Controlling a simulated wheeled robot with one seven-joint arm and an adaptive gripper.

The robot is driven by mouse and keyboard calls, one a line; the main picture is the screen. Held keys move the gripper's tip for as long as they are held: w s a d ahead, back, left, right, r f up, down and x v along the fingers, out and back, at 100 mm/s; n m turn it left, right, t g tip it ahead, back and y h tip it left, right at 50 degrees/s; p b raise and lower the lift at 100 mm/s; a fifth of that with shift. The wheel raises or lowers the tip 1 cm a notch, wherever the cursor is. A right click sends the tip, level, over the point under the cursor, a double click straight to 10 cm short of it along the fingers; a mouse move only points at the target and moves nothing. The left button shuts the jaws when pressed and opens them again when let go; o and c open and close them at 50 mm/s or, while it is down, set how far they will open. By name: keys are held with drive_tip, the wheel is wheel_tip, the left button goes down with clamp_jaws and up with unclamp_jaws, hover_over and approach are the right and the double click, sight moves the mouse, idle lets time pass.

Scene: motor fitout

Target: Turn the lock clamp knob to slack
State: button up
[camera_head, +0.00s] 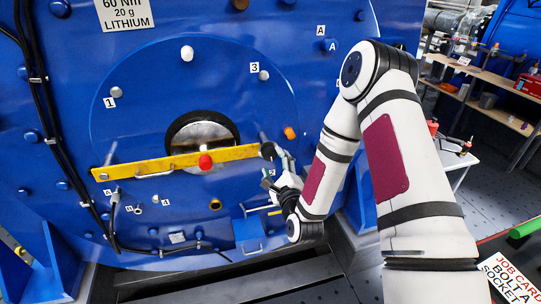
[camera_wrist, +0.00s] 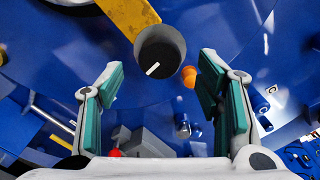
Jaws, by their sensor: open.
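The lock clamp knob (camera_wrist: 160,56) is a round black knob with a white pointer line, at the end of a yellow bar (camera_wrist: 128,14) in the wrist view. The line slants from lower left to upper right. In the head view the knob (camera_head: 267,150) sits at the right end of the yellow bar (camera_head: 130,170). My gripper (camera_head: 280,168) is close to it, at its lower right. In the wrist view my gripper (camera_wrist: 160,80) is open, its teal-padded fingers on either side below the knob. The knob appears ahead of the fingertips, with no visible contact.
The bar crosses a round opening on the blue motor face (camera_head: 130,130) and carries a red knob (camera_head: 205,162) and a handle. An orange plug (camera_wrist: 189,74) sits right of the black knob. A wooden shelf (camera_head: 490,75) and white table (camera_head: 455,155) stand at the right.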

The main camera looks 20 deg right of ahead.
sight(271, 156)
drive_tip(key=shift+w, duration=2.5)
drive_tip(key=c, duration=1.2)
